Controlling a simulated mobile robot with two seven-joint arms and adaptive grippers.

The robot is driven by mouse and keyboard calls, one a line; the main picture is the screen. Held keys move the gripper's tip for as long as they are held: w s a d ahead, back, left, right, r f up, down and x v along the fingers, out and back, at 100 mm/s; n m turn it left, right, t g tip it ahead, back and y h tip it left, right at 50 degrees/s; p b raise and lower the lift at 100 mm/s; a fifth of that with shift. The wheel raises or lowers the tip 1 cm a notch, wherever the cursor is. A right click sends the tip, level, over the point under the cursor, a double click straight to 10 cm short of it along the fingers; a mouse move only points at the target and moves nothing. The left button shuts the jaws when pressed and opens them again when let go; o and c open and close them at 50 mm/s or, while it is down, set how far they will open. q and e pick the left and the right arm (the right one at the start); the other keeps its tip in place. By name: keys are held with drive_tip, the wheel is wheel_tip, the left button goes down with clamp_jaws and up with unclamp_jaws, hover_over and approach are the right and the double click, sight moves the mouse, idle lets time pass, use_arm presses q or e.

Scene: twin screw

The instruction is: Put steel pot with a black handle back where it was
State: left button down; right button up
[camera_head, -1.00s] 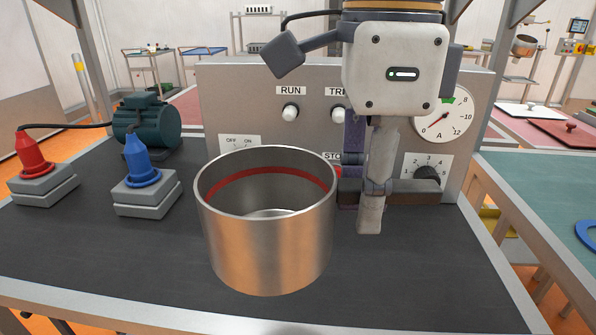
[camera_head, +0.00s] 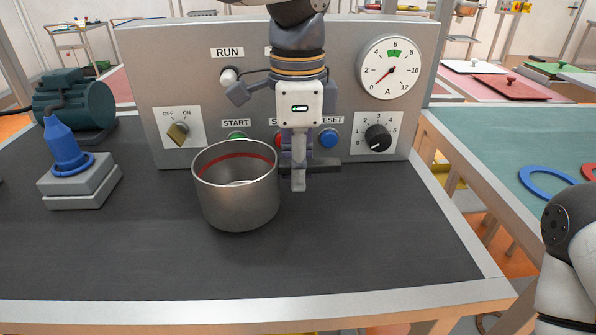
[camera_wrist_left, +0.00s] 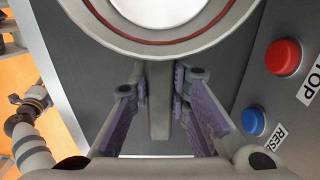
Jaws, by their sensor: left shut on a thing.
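The steel pot (camera_head: 238,205) is upright and open at the top, with a red band inside its rim. It is over the dark mat in front of the grey control panel; I cannot tell whether its base touches the mat. Its dark handle (camera_head: 328,166) points right. My left gripper (camera_head: 298,172) is shut on the handle, just right of the pot. In the left wrist view the pot's rim (camera_wrist_left: 160,45) is at the top, and the handle (camera_wrist_left: 159,105) runs between the fingers.
The control panel (camera_head: 150,75) stands close behind the pot, with buttons and knobs. A blue plug on a grey block (camera_head: 78,190) is to the left, near a green motor (camera_head: 72,100). The mat's front and right (camera_head: 370,235) are clear. A green-topped table (camera_head: 480,135) is at right.

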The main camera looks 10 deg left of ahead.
use_arm(q)
drive_tip(key=shift+f, duration=0.45)
drive_tip(key=c, duration=1.5)
unclamp_jaws()
drive_tip(key=shift+f, duration=0.15)
